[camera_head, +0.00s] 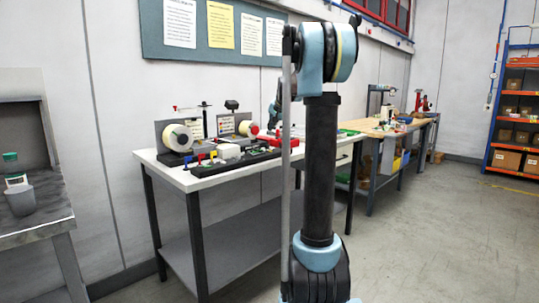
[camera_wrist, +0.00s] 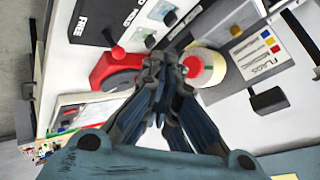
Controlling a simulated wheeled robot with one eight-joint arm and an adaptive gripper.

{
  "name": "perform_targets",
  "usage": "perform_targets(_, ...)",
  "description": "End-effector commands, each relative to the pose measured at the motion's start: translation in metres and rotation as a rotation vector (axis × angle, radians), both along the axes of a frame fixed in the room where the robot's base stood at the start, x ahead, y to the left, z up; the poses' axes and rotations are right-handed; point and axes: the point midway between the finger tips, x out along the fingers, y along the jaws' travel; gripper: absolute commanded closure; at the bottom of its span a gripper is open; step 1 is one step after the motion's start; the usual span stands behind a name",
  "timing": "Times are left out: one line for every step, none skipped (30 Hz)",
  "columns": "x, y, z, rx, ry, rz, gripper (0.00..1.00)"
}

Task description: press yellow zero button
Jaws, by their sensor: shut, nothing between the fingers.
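My gripper (camera_wrist: 165,65) is shut with nothing between its fingertips in the wrist view. Its fingers cover part of the label rewinder bench's gear beyond. Just past the fingertips is a round cream-and-yellow piece (camera_wrist: 207,66) with a red centre; whether they touch I cannot tell. A red round part (camera_wrist: 115,70) with a red knob lies left of the fingers. I cannot make out a yellow zero button for certain in either view. In the head view, a small yellow piece (camera_head: 213,154) stands near the front of the white worktable (camera_head: 225,175), beside red and blue ones.
Label rolls (camera_head: 178,137) on stands sit at the back of the table. The wrist view shows a "FLAGS" plate (camera_wrist: 262,52) and a black "FREE" plate (camera_wrist: 92,22). A second bench (camera_head: 385,127) stands farther right. My arm hides part of the table. Floor at the right is clear.

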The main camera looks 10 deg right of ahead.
Motion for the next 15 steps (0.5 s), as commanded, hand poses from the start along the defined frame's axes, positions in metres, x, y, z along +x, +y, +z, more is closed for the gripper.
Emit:
perform_targets(0.0,0.0,0.0,0.0,0.0,0.0,1.0)
perform_targets(0.0,0.0,0.0,0.0,0.0,0.0,1.0)
perform_targets(0.0,0.0,0.0,-0.001,0.0,0.001,1.0)
perform_targets(0.0,0.0,0.0,-0.001,0.0,0.001,1.0)
perform_targets(0.0,0.0,-0.001,-0.001,0.0,0.001,1.0)
perform_targets(0.0,0.0,-0.002,-0.001,0.0,0.001,1.0)
perform_targets(0.0,0.0,-0.003,-0.001,0.0,0.001,1.0)
perform_targets(0.0,0.0,-0.004,-0.001,0.0,0.0,1.0)
perform_targets(0.0,0.0,-0.006,-0.001,0.0,0.0,1.0)
perform_targets(0.0,0.0,-0.009,-0.001,0.0,0.0,1.0)
perform_targets(0.0,0.0,-0.012,-0.001,0.0,0.0,1.0)
perform_targets(0.0,0.0,-0.016,-0.001,0.0,0.0,1.0)
perform_targets(-0.001,0.0,-0.019,-0.001,0.0,0.0,1.0)
perform_targets(-0.001,0.0,-0.022,-0.001,0.0,0.0,1.0)
perform_targets(-0.001,0.0,-0.027,-0.001,0.0,0.0,1.0)
